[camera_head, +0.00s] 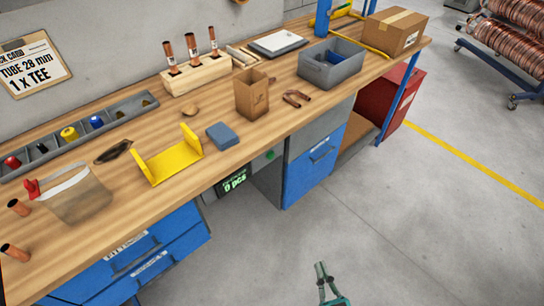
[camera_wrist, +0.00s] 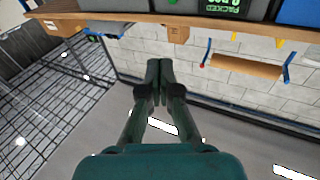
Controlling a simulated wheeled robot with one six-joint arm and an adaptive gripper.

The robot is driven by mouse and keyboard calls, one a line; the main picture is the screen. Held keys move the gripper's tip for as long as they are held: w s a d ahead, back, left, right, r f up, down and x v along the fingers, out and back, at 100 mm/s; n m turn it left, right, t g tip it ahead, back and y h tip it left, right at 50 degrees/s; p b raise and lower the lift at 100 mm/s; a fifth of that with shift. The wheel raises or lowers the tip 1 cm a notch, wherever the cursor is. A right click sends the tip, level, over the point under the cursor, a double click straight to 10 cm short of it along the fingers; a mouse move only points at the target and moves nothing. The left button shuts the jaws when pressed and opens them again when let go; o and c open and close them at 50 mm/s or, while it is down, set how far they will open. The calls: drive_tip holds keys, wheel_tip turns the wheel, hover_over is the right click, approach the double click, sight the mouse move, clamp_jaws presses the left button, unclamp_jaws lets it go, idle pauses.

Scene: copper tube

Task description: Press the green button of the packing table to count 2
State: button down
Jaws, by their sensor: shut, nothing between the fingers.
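The green button (camera_head: 270,155) is a small round spot on the grey front panel below the packing table's (camera_head: 330,120) top edge. Left of it, a dark counter display (camera_head: 234,183) reads "0 pcs" in green. The display also shows upside down at the top of the wrist view (camera_wrist: 222,5). My gripper (camera_head: 321,267) is shut and empty, over the floor in front of the table, well apart from the button. In the wrist view its closed fingertips (camera_wrist: 159,67) point toward the table edge.
Blue drawers (camera_head: 312,160) stand right of the button and more blue drawers (camera_head: 150,255) lie to the left. A yellow bracket (camera_head: 170,163), a blue block (camera_head: 222,136) and a cardboard box (camera_head: 252,95) are on the tabletop. The grey floor (camera_head: 400,220) in front is clear.

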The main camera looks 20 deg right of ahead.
sight(271, 155)
drive_tip(key=w+d+r+m+t+h, duration=0.1)
drive_tip(key=w+m+h, duration=0.1)
drive_tip(key=w, duration=1.1)
drive_tip(key=w+d+r+m+t+h, duration=0.1)
drive_tip(key=w+d+t+h, duration=0.1)
drive_tip(key=w, duration=1.1)
drive_tip(key=shift+w+d+r+m+t, duration=0.2)
drive_tip(key=shift+r+m+t, duration=0.1)
drive_tip(key=shift+m, duration=0.1)
drive_tip(key=shift+w+a, duration=0.1)
drive_tip(key=w+a, duration=0.3)
drive_tip(key=w, duration=0.4)
drive_tip(key=shift+w+a, duration=0.25)
drive_tip(key=shift+w, duration=0.15)
drive_tip(key=shift+w+a, duration=0.15)
drive_tip(key=shift+w, duration=0.2)
